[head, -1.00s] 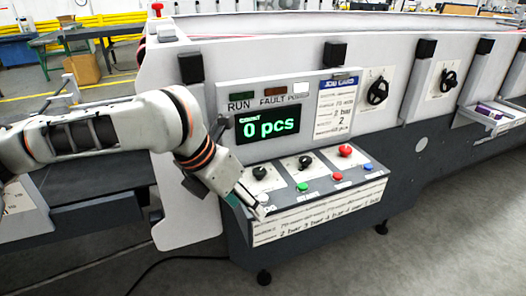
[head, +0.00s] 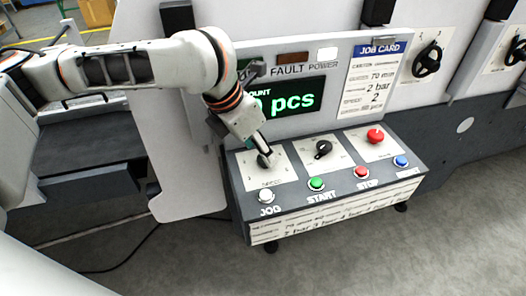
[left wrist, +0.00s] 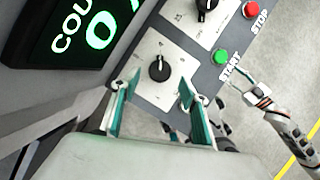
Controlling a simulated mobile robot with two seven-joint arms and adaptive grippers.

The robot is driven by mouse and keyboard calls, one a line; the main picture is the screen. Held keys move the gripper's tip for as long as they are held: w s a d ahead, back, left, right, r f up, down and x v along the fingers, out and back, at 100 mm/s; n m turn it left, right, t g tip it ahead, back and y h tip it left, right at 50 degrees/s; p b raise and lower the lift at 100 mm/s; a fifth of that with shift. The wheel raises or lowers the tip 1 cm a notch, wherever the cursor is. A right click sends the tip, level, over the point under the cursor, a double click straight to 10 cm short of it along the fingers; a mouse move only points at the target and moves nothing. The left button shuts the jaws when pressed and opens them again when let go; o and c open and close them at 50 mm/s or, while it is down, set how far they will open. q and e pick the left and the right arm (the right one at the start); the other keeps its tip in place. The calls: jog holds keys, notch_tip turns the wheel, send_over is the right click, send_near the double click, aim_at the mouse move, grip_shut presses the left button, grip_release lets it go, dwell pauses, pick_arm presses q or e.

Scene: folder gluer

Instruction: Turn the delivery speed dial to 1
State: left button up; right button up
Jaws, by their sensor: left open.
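A black rotary dial (head: 264,160) sits on a white plate at the left of the sloped control panel (head: 240,213). The dial also shows in the left wrist view (left wrist: 159,69); its label is too small to read surely. My left gripper (head: 262,147) is over this dial from above. In the left wrist view the left gripper's fingers (left wrist: 158,88) are apart, with the dial ahead between them; contact cannot be seen. A second black dial (head: 322,150) is at the panel's middle. My right gripper (left wrist: 256,97) appears near the START button in the left wrist view, its opening unclear.
The panel has a red knob (head: 375,136), a white JOG button (head: 266,196), a green START button (head: 316,184), a red STOP button (head: 361,172) and a blue button (head: 401,161). The count display (head: 296,101) stands behind. Floor in front is clear.

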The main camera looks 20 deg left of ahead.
pick_arm(q)
jog(key=shift+x, duration=1.6)
jog(key=shift+w, duration=0.1)
jog(key=shift+c, duration=0.5)
jog(key=shift+r, duration=0.1)
jog(key=c, duration=1)
